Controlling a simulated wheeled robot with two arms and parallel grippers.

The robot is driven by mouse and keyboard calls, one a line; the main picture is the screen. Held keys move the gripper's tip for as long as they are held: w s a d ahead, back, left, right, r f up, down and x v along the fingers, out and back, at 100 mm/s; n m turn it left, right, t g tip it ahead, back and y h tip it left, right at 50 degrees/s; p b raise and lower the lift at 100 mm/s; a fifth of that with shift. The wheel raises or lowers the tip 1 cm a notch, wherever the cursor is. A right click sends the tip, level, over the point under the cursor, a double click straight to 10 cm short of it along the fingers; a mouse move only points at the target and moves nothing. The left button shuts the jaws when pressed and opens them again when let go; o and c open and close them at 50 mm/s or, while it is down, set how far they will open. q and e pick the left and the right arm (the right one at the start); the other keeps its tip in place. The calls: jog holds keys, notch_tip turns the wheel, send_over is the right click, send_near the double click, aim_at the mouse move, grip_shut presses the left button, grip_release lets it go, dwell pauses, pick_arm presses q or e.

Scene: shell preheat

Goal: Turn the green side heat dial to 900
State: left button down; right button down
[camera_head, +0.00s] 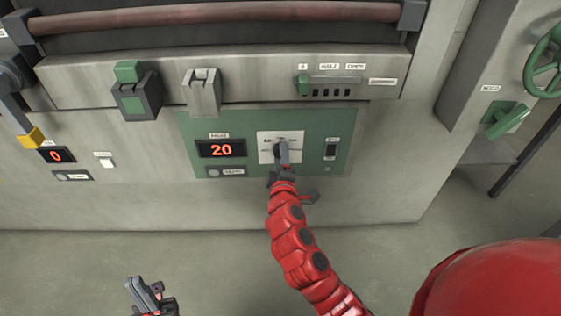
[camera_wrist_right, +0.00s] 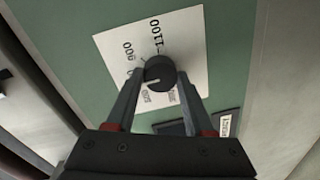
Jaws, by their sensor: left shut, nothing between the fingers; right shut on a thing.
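The green panel (camera_head: 185,125) on the machine front carries a white dial plate (camera_head: 265,152). In the right wrist view the black round dial (camera_wrist_right: 158,70) sits on this plate (camera_wrist_right: 187,30), with 1100 and 900 printed around it and smaller marks I cannot read surely. A pale line on the dial points to the lower left, short of the 900 mark. My right gripper (camera_head: 282,150) is shut on the dial, one finger on each side; it also shows in the wrist view (camera_wrist_right: 160,85). My left gripper (camera_head: 143,290) is shut and empty, low and away from the panel.
A red display (camera_head: 221,149) reads 20 left of the dial. A dark switch (camera_head: 331,150) is right of it. A second display (camera_head: 56,156) reads 0 at far left. Green handles (camera_head: 507,120) stand at right. The floor below is clear.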

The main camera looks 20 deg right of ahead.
jog(key=shift+d+f+m+t+b, duration=0.1)
jog(key=shift+m+t+b, duration=0.2)
jog(key=shift+m+b, duration=3.4)
jog(key=shift+m+p, duration=1)
jog(key=shift+m, duration=0.2)
jog(key=shift+c, duration=1.4)
grip_release()
